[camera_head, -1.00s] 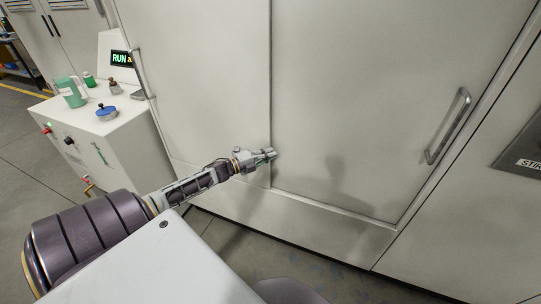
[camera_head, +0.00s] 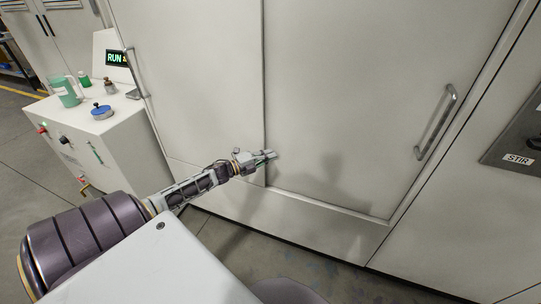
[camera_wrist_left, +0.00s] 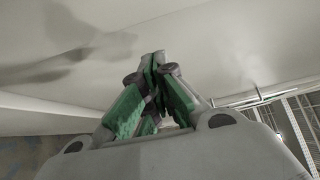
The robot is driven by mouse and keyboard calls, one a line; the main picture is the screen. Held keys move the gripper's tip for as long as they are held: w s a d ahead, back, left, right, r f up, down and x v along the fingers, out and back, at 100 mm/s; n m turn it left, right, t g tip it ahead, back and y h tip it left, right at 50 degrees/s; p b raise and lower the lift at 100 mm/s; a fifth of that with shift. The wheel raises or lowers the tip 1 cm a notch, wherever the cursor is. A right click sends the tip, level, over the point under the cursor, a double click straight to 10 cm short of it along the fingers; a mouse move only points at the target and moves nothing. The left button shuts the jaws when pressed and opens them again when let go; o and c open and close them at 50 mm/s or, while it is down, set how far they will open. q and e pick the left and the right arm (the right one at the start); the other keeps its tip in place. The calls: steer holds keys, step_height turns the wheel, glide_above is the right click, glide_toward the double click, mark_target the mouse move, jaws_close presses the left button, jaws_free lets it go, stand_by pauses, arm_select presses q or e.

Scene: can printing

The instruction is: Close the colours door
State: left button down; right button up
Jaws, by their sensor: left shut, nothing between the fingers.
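A tall pale cabinet fills the head view. Its right door (camera_head: 345,100) has a metal bar handle (camera_head: 436,122) near its right edge and looks flush or nearly flush with the frame. The left door (camera_head: 200,80) has a bar handle (camera_head: 135,74) near its left edge and also looks nearly flush. I see no label telling which is the colours door. My left gripper (camera_head: 270,155) is shut and empty, at the lower part of the seam between the doors. In the left wrist view its green-padded fingers (camera_wrist_left: 152,70) meet close to the pale surface; contact cannot be told. My right gripper is not in view.
A white cart (camera_head: 110,130) at the left carries a green jug (camera_head: 67,93), a blue-lidded dish (camera_head: 102,111), small bottles and a RUN display (camera_head: 117,57). A grey panel marked STIR (camera_head: 518,159) is at the right. Floor shows at the bottom.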

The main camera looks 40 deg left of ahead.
arm_select(q)
steer(key=v, duration=0.8)
steer(key=shift+s, duration=0.3)
stand_by(0.3)
stand_by(0.3)
